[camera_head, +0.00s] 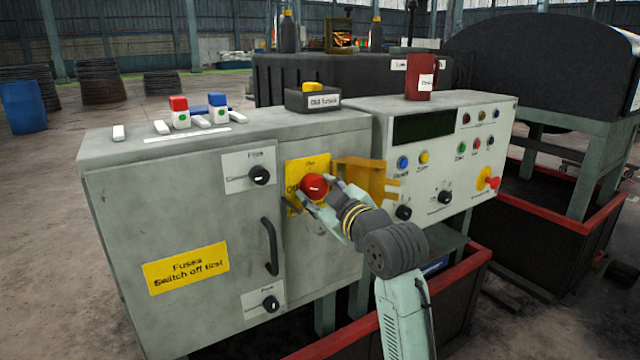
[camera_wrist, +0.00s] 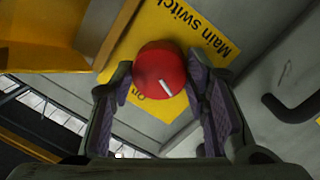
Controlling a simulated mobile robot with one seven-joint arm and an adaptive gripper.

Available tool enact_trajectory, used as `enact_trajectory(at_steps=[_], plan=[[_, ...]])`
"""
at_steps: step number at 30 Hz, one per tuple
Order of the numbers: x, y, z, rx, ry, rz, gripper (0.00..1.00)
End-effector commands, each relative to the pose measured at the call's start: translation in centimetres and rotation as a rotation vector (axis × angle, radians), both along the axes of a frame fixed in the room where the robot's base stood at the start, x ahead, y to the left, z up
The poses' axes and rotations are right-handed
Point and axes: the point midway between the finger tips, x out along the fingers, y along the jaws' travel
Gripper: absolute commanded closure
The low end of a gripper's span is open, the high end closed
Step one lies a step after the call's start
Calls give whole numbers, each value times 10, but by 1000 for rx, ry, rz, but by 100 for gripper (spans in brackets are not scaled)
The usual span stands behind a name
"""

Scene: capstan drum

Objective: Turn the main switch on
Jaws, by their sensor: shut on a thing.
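The main switch is a round red knob (camera_head: 313,187) with a white mark, on a yellow plate (camera_head: 294,170) on the right part of the grey cabinet front. The wrist view shows the knob (camera_wrist: 160,82) between my two fingers, with the words "Main switch" and "On" on the plate (camera_wrist: 190,32). The white mark lies slantwise near the word "On", but I cannot tell exactly what it points at. My gripper (camera_head: 325,197) is shut on the knob, one finger (camera_wrist: 112,90) on its left and one (camera_wrist: 208,95) on its right.
A yellow bracket (camera_head: 362,180) juts out right beside the switch. The cabinet door has a black handle (camera_head: 269,246) and two small black knobs (camera_head: 259,175). A control panel (camera_head: 440,160) with buttons stands to the right. Fuses (camera_head: 180,112) and a box (camera_head: 313,98) lie on top.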

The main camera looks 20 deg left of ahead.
Motion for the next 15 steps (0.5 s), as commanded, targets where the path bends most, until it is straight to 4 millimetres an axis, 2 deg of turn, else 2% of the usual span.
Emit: enact_trajectory(at_steps=[15], plan=[[0, 1, 5, 302, 393, 2, 85]])
